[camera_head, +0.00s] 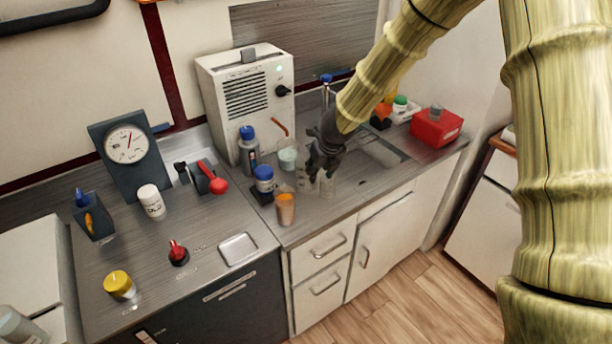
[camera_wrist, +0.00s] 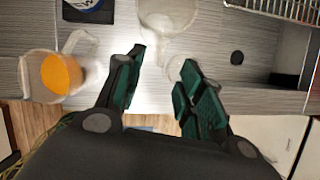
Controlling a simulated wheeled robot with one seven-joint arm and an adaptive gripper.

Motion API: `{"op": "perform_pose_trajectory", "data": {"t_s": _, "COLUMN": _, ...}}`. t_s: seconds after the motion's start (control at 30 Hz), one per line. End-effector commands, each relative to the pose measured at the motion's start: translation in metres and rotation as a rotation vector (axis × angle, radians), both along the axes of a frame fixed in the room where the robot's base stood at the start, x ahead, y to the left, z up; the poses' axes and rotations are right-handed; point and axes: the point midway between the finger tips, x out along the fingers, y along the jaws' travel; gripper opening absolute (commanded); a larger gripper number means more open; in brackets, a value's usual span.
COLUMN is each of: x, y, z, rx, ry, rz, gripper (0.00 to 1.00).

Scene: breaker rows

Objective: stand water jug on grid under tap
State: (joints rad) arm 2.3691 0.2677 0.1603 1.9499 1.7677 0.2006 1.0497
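A clear, empty-looking jug (camera_wrist: 168,14) stands on the steel counter, just ahead of my fingers in the wrist view. In the head view, clear glass (camera_head: 326,186) shows faintly below my gripper. My gripper (camera_head: 318,172) is low over the counter in front of the sink. A wire grid (camera_wrist: 278,8) shows at the upper right of the wrist view. The tap (camera_head: 326,92) rises behind my gripper; its lower part is hidden by my arm.
A clear handled jug with orange contents (camera_head: 285,208) stands near the front edge, also at left in the wrist view (camera_wrist: 62,74). A blue-lidded jar (camera_head: 264,179) and a pale green cup (camera_head: 288,158) stand nearby. A white machine (camera_head: 246,92) stands behind.

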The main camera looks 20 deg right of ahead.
Motion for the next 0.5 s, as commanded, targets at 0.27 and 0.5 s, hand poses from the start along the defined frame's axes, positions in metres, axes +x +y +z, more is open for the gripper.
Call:
{"op": "perform_pose_trajectory", "data": {"t_s": 0.27, "x": 0.011, "y": 0.003, "z": -0.022, "rx": -0.002, "ry": 0.001, "rz": 0.001, "gripper": 0.38}}
{"op": "perform_pose_trajectory", "data": {"t_s": 0.5, "x": 0.013, "y": 0.003, "z": -0.027, "rx": 0.0, "ry": 0.0, "rz": 0.0, "gripper": 0.38}}
